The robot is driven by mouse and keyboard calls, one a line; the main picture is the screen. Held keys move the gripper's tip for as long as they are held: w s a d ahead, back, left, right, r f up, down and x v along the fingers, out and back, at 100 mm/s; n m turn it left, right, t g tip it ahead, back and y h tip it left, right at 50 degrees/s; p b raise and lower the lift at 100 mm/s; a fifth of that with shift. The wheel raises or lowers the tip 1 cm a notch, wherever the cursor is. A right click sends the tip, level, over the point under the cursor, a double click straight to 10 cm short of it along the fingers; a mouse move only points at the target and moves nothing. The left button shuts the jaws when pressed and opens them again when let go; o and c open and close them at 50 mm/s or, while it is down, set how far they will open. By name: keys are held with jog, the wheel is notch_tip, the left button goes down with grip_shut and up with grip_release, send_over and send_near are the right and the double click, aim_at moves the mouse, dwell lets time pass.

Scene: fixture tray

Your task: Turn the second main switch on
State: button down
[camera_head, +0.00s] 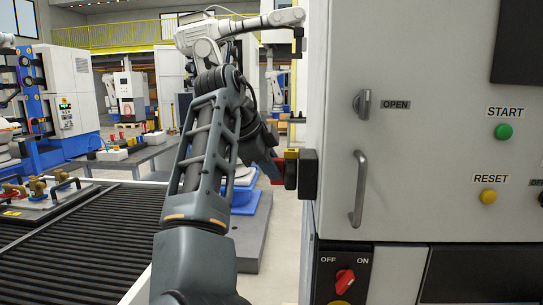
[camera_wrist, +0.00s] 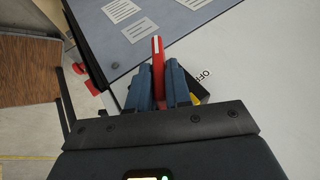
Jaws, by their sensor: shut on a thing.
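A red switch handle (camera_wrist: 157,62) with a white line along its edge stands between the two blue-grey fingers of my gripper (camera_wrist: 159,88) in the wrist view. My gripper is shut on it. Behind the fingers shows part of a black and yellow switch base (camera_wrist: 195,93), with a label reading OFF beside it. The rest of the base is hidden. In the head view, my gripper (camera_head: 272,168) reaches a dark switch box (camera_head: 307,175) with a yellow part, on the left side of the grey cabinet. The handle there is mostly covered.
The cabinet front (camera_head: 430,90) carries an OPEN latch (camera_head: 364,104), a bar handle (camera_head: 359,188), a green START button (camera_head: 504,131) and a yellow RESET button (camera_head: 488,196). Another red rotary switch (camera_head: 345,280), labelled OFF and ON, sits below. A roller conveyor (camera_head: 80,245) lies to the left.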

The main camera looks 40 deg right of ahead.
jog(key=shift+w+d+r+n+g+y+p, duration=0.15)
jog(key=shift+g+y+p, duration=0.1)
jog(key=shift+g+y, duration=0.35)
jog(key=shift+w+d+r+n+g+y+p, duration=0.15)
jog(key=shift+g+y+p, duration=0.1)
jog(key=shift+g+y, duration=0.3)
jog(key=shift+w+f+n+g+y, duration=0.15)
jog(key=shift+n+g+y, duration=0.15)
jog(key=shift+g+y, duration=0.5)
jog(key=shift+y, duration=0.25)
jog(key=shift+d, duration=0.1)
jog(key=c, duration=1.1)
grip_release()
jog(key=shift+c, duration=0.2)
jog(key=v, duration=0.7)
jog(key=shift+r, duration=0.3)
